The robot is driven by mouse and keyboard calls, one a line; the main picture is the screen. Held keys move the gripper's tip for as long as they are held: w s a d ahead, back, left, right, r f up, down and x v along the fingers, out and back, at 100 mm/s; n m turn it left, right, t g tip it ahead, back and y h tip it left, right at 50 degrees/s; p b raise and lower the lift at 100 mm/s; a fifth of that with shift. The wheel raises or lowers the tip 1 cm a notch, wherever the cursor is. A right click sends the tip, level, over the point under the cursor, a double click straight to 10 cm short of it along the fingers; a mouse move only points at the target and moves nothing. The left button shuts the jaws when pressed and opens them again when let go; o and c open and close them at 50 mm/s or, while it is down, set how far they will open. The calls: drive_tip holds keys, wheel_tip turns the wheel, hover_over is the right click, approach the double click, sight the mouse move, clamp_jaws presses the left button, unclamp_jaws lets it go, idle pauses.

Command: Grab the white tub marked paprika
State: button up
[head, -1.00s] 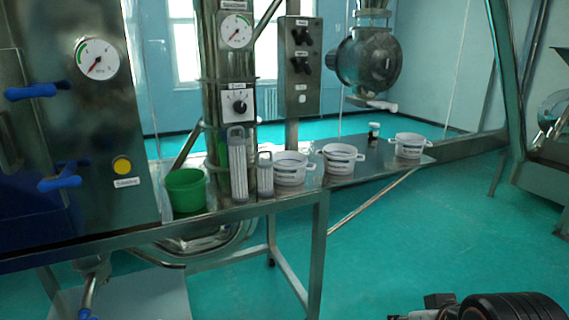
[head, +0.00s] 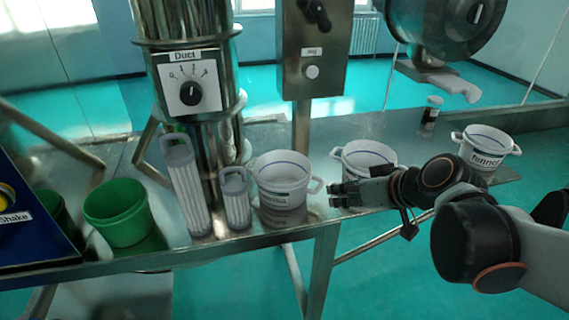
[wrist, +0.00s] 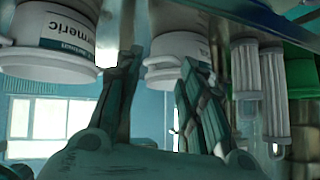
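Three white tubs with lettered labels stand on the metal shelf. The left tub (head: 283,185) has a label too blurred to read. The middle tub (head: 362,154) is partly hidden behind my gripper (head: 336,195). The right tub (head: 487,147) has a label I cannot read surely. No label reads clearly as paprika. In the wrist view, a tub with a label ending in "meric" (wrist: 62,42) is at upper left. Another white tub (wrist: 175,40) shows beyond my gripper (wrist: 160,60), whose fingers are apart and empty.
Two ribbed clear cylinders (head: 186,185) and (head: 235,198) stand left of the tubs, with a green bucket (head: 120,215) farther left. A small bottle (head: 430,115) stands behind. A control box (head: 312,50) and a metal column rise behind the shelf.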

drive_tip(key=w+a+r+n+t+y+p, duration=0.1)
drive_tip(key=w+r+n+y, duration=0.1)
drive_tip(key=w, duration=0.2)
drive_tip(key=w+a+r+n+t+y+p, duration=0.1)
drive_tip(key=w+a+y+p, duration=0.1)
drive_tip(key=w, duration=0.3)
drive_tip(key=b, duration=0.3)
approach(292, 155)
drive_tip(key=shift+w+a, duration=0.95)
drive_tip(key=shift+a, duration=0.2)
drive_tip(key=w+a+f+b, duration=0.2)
drive_tip(key=shift+w+a+f, duration=0.2)
drive_tip(key=shift+w+f, duration=0.1)
drive_tip(key=shift+w, duration=0.1)
drive_tip(key=shift+w+a+f, duration=0.1)
drive_tip(key=shift+w+a, duration=0.2)
drive_tip(key=shift+w, duration=0.05)
drive_tip(key=shift+c, duration=0.2)
clamp_jaws()
